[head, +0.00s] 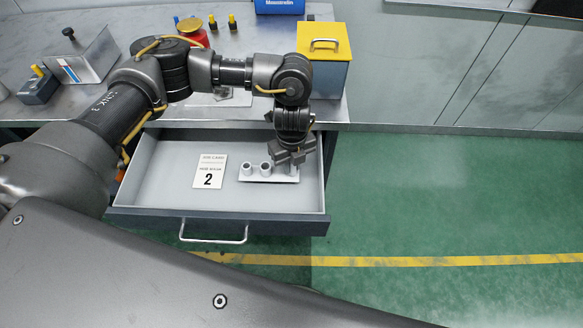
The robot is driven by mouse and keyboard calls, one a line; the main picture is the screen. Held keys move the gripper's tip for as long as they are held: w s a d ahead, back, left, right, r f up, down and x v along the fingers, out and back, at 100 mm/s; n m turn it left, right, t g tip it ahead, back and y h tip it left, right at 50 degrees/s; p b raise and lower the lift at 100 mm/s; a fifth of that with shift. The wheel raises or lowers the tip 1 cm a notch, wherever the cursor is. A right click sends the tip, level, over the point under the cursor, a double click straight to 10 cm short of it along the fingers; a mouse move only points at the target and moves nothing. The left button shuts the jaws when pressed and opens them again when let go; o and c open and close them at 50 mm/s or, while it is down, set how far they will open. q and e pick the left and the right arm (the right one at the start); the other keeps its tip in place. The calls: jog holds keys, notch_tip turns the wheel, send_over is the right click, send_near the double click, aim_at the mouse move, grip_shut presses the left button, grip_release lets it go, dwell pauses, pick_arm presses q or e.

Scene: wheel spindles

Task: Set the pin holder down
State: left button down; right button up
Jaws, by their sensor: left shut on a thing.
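The pin holder (257,178) is a small pale plate with short round posts. It is inside the open drawer (150,212), in the right part; whether it rests on the drawer floor or hangs just above it I cannot tell. My left gripper (290,160) points down over the right end of the pin holder and is shut on it. The gripper hides that end. Two posts show to the left of the fingers. My right gripper is not in view.
A white card (209,171) marked 2 lies in the drawer, left of the pin holder. The drawer handle (213,238) faces front. A yellow-lidded box (325,80) stands on the bench behind. Green floor (450,200) is clear at right.

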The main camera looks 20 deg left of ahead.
pick_arm(q)
jog(key=shift+s+f, duration=0.1)
jog(key=shift+f, duration=1.25)
jog(key=c, duration=1.3)
grip_release()
jog(key=shift+o, duration=0.2)
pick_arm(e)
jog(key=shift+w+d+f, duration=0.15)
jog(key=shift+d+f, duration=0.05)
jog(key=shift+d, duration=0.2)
